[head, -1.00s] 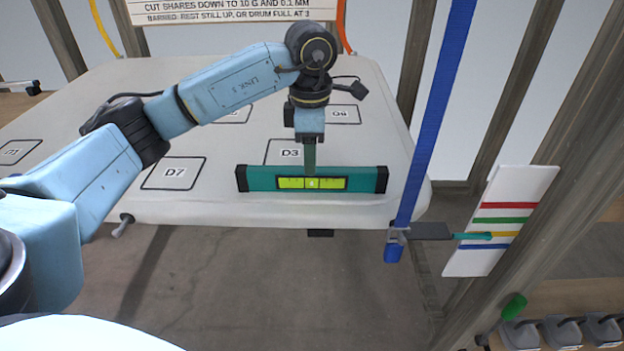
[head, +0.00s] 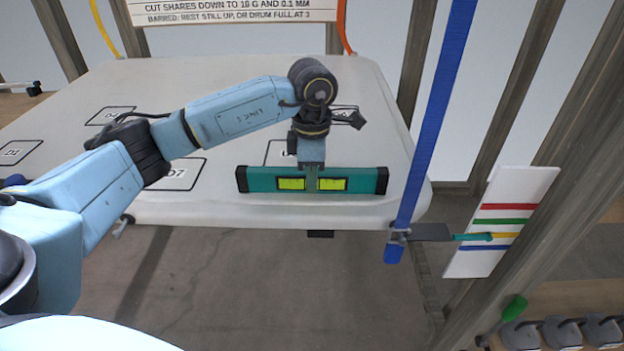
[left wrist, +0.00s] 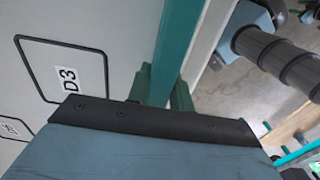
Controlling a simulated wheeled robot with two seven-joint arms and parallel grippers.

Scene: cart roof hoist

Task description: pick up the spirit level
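The spirit level (head: 265,180) is a teal bar with black end caps and a yellow-green vial window. It lies along the front edge of the pale panel, and its teal side shows in the left wrist view (left wrist: 176,45). My left gripper (head: 311,184) is down at the level's middle, with a finger crossing in front of the vial. In the left wrist view, the green fingers (left wrist: 163,92) stand on both sides of the bar. I see no clear gap, but whether they press on it cannot be told. My right gripper is not in view.
The pale panel (head: 230,210) carries marked outlines, including D7 and D3. A blue strap (head: 432,120) hangs right of the panel, with a teal pointer (head: 472,237) at a striped card (head: 512,190). Wooden posts and grey weights (head: 560,331) stand at the right. Open floor lies in front.

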